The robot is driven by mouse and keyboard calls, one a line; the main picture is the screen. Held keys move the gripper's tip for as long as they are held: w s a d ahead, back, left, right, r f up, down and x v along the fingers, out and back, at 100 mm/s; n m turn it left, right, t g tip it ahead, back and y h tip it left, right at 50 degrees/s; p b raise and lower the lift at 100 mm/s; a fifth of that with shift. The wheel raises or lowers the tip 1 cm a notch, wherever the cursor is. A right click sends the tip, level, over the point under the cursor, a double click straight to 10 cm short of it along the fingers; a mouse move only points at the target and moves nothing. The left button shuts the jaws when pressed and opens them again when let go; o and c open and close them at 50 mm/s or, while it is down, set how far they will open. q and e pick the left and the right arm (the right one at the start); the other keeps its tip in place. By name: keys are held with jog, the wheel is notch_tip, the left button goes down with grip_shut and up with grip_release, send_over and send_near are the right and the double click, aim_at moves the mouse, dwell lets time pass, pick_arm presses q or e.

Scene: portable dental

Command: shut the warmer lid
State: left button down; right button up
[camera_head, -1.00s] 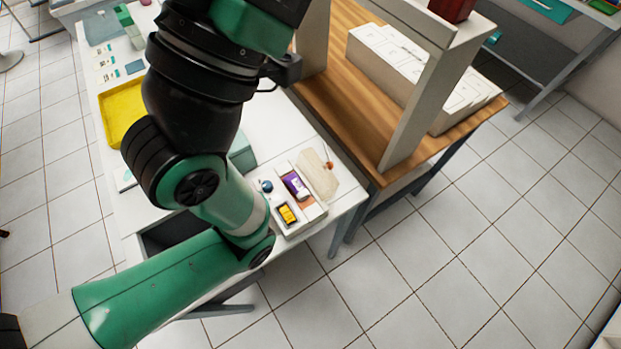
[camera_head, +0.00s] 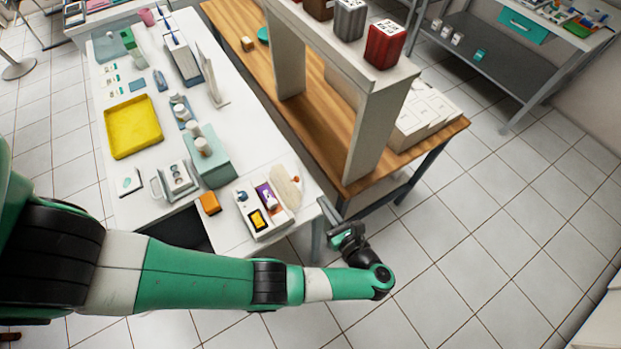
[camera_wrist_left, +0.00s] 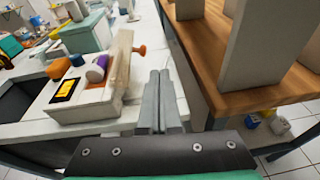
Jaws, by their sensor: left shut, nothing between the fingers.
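A small pale device (camera_head: 178,178) with dark round openings sits near the table's front-left; a pale flap (camera_head: 157,186) stands at its left side. It looks like the warmer with its lid open, but I cannot tell for sure. A teal box (camera_head: 210,162) with white cylinders on top stands right of it and also shows in the left wrist view (camera_wrist_left: 88,36). My left gripper (camera_head: 326,208) is past the table's right front corner, well away from the device. Its two grey fingers (camera_wrist_left: 158,78) are together and empty. My right gripper is in neither view.
A pale tray (camera_head: 247,229) with a purple item and a yellow-black item lies by the near corner. An orange block (camera_head: 209,203) sits left of it. A wooden bench (camera_head: 335,168) with a shelf frame stands to the right. A yellow tray (camera_head: 134,126) lies farther back.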

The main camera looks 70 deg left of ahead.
aim_at(289, 185)
pick_arm(q)
jog(key=shift+n+g, duration=0.4)
jog(key=shift+g, duration=0.3)
jog(key=s+a+f+b, duration=0.1)
jog(key=b, duration=0.1)
jog(key=s+a+f+b, duration=0.1)
jog(key=b, duration=0.1)
jog(key=shift+s+a+f, duration=0.1)
jog(key=shift+s, duration=0.25)
jog(key=shift+s+a+r+p, duration=0.1)
jog(key=shift+a+r+p, duration=0.05)
jog(key=shift+a+p, duration=0.3)
jog(key=shift+s+a+r+p, duration=0.15)
jog(key=shift+a+p, duration=0.15)
jog(key=shift+a, duration=0.15)
jog(key=x, duration=0.4)
jog(key=shift+w+a+f, duration=0.1)
jog(key=shift+w+a, duration=0.05)
jog(key=shift+w, duration=0.05)
jog(key=shift+s+a+f, duration=0.1)
jog(key=shift+a+f, duration=0.1)
jog(key=shift+a, duration=0.35)
